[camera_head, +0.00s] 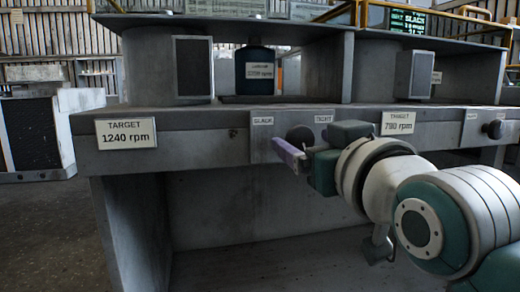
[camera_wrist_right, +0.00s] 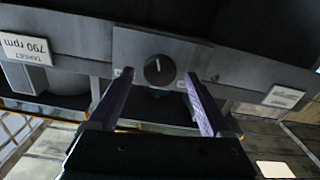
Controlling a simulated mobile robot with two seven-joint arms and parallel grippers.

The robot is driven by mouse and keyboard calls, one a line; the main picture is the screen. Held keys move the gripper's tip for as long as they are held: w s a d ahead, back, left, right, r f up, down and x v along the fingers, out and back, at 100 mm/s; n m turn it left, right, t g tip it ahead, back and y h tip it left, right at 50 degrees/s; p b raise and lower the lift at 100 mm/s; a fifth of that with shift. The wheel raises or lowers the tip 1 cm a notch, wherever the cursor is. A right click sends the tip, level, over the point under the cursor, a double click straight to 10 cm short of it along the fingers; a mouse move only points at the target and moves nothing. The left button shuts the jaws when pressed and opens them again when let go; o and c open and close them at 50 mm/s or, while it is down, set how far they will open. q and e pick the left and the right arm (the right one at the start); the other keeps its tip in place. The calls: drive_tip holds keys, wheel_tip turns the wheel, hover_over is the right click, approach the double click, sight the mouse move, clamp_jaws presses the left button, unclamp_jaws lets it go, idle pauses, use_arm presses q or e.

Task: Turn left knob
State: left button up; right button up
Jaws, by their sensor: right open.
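The left knob (camera_head: 299,135) is a round dark dial on the grey front rail, between the SLACK and TIGHT labels. My right gripper (camera_head: 290,156) is just in front of it and partly covers it in the head view. In the right wrist view, which is upside down, the knob (camera_wrist_right: 159,70) shows a thin pale pointer mark. The purple fingers of my right gripper (camera_wrist_right: 158,76) are open, one to each side of the knob, with nothing between them touching it visibly. My left gripper is not in view.
A TARGET 1240 rpm plate (camera_head: 126,133) is left of the knob, a TARGET 790 rpm plate (camera_head: 398,122) to its right. A second knob (camera_head: 495,129) sits further right. A dark blue cylinder with an rpm label (camera_head: 255,70) stands above. Open space lies under the rail.

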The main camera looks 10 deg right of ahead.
drive_tip(key=shift+w, duration=0.35)
drive_tip(key=shift+c, duration=0.4)
clamp_jaws()
drive_tip(key=m+p, duration=0.1)
drive_tip(key=p, duration=0.1)
drive_tip(key=m+p, duration=0.2)
drive_tip(key=shift+r+m, duration=0.2)
drive_tip(key=shift+m, duration=0.1)
drive_tip(key=m+p, duration=0.2)
drive_tip(key=shift+f+m, duration=0.1)
drive_tip(key=shift+m, duration=0.2)
drive_tip(key=shift+m+p, duration=0.5)
drive_tip(key=shift+m, duration=0.1)
drive_tip(key=shift+f, duration=0.1)
